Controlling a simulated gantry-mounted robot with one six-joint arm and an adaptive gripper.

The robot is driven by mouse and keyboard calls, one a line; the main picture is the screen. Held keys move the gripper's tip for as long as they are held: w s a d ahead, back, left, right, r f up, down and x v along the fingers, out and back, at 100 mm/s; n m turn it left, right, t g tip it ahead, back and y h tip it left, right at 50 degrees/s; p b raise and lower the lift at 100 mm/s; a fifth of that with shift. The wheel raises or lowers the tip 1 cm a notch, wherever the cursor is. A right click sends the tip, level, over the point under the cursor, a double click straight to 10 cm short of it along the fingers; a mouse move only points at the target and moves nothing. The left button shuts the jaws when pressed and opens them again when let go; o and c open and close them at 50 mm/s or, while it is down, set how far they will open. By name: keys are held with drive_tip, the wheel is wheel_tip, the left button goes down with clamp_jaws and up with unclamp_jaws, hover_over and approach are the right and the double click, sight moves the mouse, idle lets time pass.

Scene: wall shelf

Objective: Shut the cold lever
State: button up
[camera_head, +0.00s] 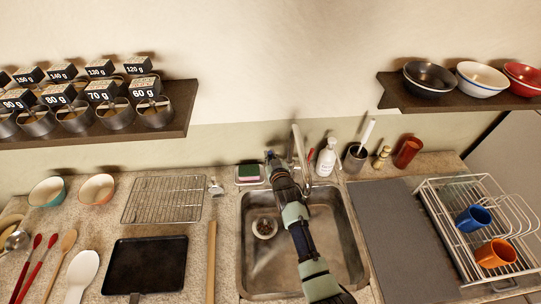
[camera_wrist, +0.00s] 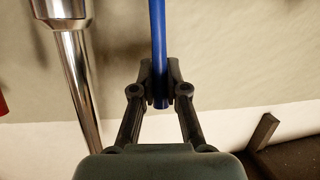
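The cold lever is a blue bar (camera_wrist: 159,40) that hangs down from the top of the wrist view. Its lower end lies between the two fingertips of my gripper (camera_wrist: 160,75), which close in on it from both sides with no clear gap. In the head view my gripper (camera_head: 270,158) is behind the sink, left of the chrome faucet (camera_head: 298,150), and the blue lever is hidden there. The faucet also shows as a chrome column in the wrist view (camera_wrist: 72,60). The red lever (camera_head: 311,155) is right of the faucet.
The sink (camera_head: 265,272) lies under my arm. A green sponge in a dish (camera_head: 249,174) stands left of my gripper. A white soap bottle (camera_head: 327,158) and a dark cup with a brush (camera_head: 355,158) stand right of the faucet. A shelf (camera_head: 180,125) hangs at upper left.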

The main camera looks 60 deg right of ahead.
drive_tip(key=o, duration=0.4)
drive_tip(key=v, duration=1.2)
